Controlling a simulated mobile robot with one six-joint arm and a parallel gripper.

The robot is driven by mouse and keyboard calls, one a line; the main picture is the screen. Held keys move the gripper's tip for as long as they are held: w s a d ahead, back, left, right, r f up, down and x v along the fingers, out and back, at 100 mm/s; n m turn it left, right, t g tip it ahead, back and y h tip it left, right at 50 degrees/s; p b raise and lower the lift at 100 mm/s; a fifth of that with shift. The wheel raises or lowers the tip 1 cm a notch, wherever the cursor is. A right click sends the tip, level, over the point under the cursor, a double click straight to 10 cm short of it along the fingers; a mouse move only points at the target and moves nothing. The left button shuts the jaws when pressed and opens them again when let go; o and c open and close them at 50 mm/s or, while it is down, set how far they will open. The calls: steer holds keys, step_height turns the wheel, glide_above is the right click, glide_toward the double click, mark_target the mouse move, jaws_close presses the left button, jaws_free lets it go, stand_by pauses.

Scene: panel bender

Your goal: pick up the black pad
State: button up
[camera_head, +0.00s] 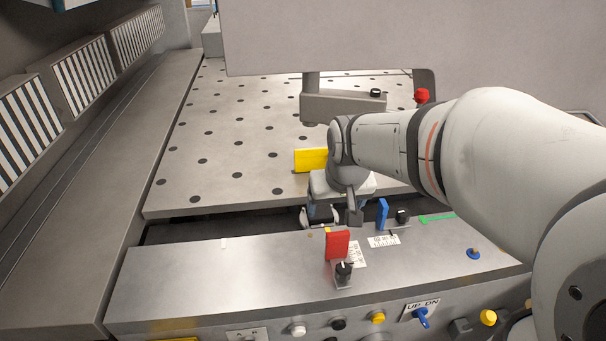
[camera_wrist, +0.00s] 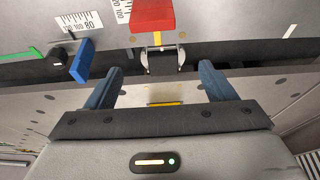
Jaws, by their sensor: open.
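My gripper (camera_wrist: 160,68) is open, with its two blue-grey fingers wide apart in the wrist view. A small dark piece (camera_wrist: 162,63) with pale metal clips at its sides lies between and just beyond the fingertips, below a red block; it looks like the black pad, but I cannot tell for certain. The fingers do not appear to touch it. In the head view my gripper (camera_head: 320,214) points down at the dark gap between the perforated table and the front panel. My wrist hides most of that spot there, and I cannot make out the pad.
A red block (camera_head: 337,244) and a blue flap (camera_head: 382,213) stand up from the front panel (camera_head: 200,278), close to my gripper. A yellow block (camera_head: 310,160) stands on the perforated table (camera_head: 225,140) behind my wrist. A large grey plate (camera_head: 400,35) hangs over the table.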

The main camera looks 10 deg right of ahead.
mark_target(320, 210)
steer(key=shift+o, duration=0.7)
steer(key=w+f, duration=0.2)
steer(key=w+f+b, duration=0.1)
steer(key=w+f, duration=0.1)
steer(key=w, duration=0.1)
steer(key=w+f+b, duration=0.1)
steer(key=w, duration=0.2)
steer(key=shift+w+d+f, duration=0.25)
steer(key=shift+d+f, duration=0.05)
steer(key=shift+f, duration=0.1)
steer(key=x, duration=0.5)
steer(key=w+x, duration=0.1)
steer(key=x, duration=0.1)
steer(key=shift+w+a+p, duration=0.2)
steer(key=shift+a+p, duration=0.15)
steer(key=shift+a, duration=0.05)
steer(key=shift+t, duration=0.3)
steer(key=shift+c, duration=0.5)
steer(key=c, duration=1)
